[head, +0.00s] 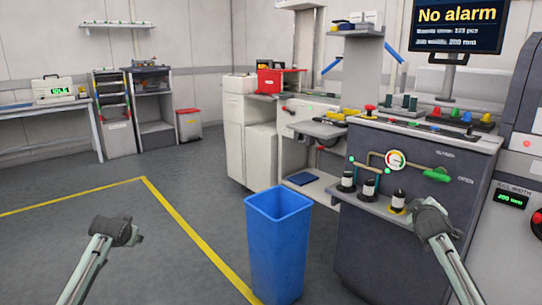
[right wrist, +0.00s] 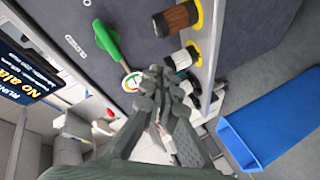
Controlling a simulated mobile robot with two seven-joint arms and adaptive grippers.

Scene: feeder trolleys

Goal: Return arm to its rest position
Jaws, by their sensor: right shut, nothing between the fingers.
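My left gripper (head: 115,231) is at the lower left of the head view, above the grey floor, with no object seen in it. Its fingers are too small to tell open from shut. My right gripper (head: 430,216) is in front of the dark machine cabinet (head: 385,262), right of the small shelf with bottles. In the right wrist view my right gripper's fingers (right wrist: 157,82) are together, with nothing between them. Behind them are the green valve handle (right wrist: 107,40) and the gauge (right wrist: 131,82).
A blue bin (head: 277,245) stands in front of the cabinet. The bottle shelf (head: 365,203) juts out near my right gripper. A screen (head: 457,25) reads "No alarm". A green handle (head: 437,175) is on the cabinet. Floor at left is clear, with yellow lines.

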